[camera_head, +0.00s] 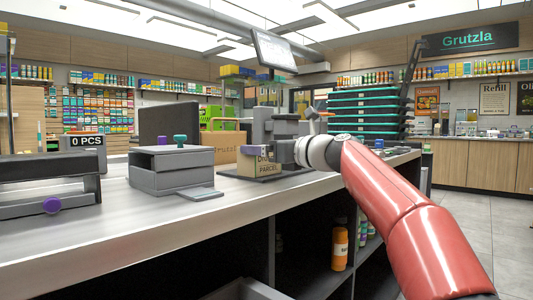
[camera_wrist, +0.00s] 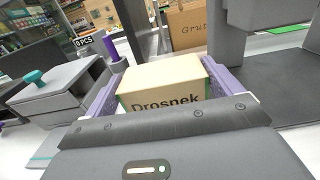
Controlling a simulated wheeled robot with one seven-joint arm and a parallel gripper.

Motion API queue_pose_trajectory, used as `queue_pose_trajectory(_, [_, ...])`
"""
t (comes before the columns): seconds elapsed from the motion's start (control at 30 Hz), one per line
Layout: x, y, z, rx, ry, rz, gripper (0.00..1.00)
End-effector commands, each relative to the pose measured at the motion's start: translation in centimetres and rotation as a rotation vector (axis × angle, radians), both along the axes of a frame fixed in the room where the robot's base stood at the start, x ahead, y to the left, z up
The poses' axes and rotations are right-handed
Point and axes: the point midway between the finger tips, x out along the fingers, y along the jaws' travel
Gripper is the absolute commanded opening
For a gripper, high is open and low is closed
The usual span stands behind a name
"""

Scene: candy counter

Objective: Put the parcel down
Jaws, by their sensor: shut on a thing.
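The parcel (camera_head: 257,168) is a small tan box with dark print on its front, above or on a dark flat plate (camera_head: 290,176) on the counter. I cannot tell whether its base touches the plate. In the wrist view the parcel (camera_wrist: 165,84) has a pale top and reads "Drosnek". My gripper (camera_wrist: 162,82) is shut on it, with a purple finger along each side. In the head view my gripper (camera_head: 262,150) reaches in from the right and partly hides the parcel.
A grey box unit with a teal knob (camera_head: 180,140) stands left of the parcel. A larger cardboard box (camera_head: 222,147) and a dark screen (camera_head: 168,123) stand behind. Stacked teal trays (camera_head: 365,110) are at the right. The counter's front left strip (camera_head: 160,225) is clear.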

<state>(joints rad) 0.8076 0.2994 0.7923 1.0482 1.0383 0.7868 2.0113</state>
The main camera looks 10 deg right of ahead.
Motion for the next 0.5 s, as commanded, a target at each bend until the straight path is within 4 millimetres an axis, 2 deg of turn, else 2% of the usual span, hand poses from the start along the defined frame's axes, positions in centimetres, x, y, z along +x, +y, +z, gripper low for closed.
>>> queue_pose_trajectory(0.07, [-0.01, 0.01, 0.01, 0.001, -0.001, 0.000, 0.59])
queue_pose_trajectory(0.1, [0.01, 0.00, -0.08, 0.001, 0.001, 0.000, 0.93])
queue_pose_trajectory(0.13, [0.01, 0.00, -0.05, 0.001, 0.001, 0.000, 0.97])
queue_pose_trajectory(0.17, [0.01, 0.00, -0.04, 0.001, 0.001, 0.000, 1.00])
queue_pose_trajectory(0.4, [-0.02, -0.05, 0.08, 0.001, 0.001, 0.000, 1.00])
queue_pose_trajectory(0.5, [-0.65, -0.62, -0.08, -0.001, 0.001, -0.003, 1.00])
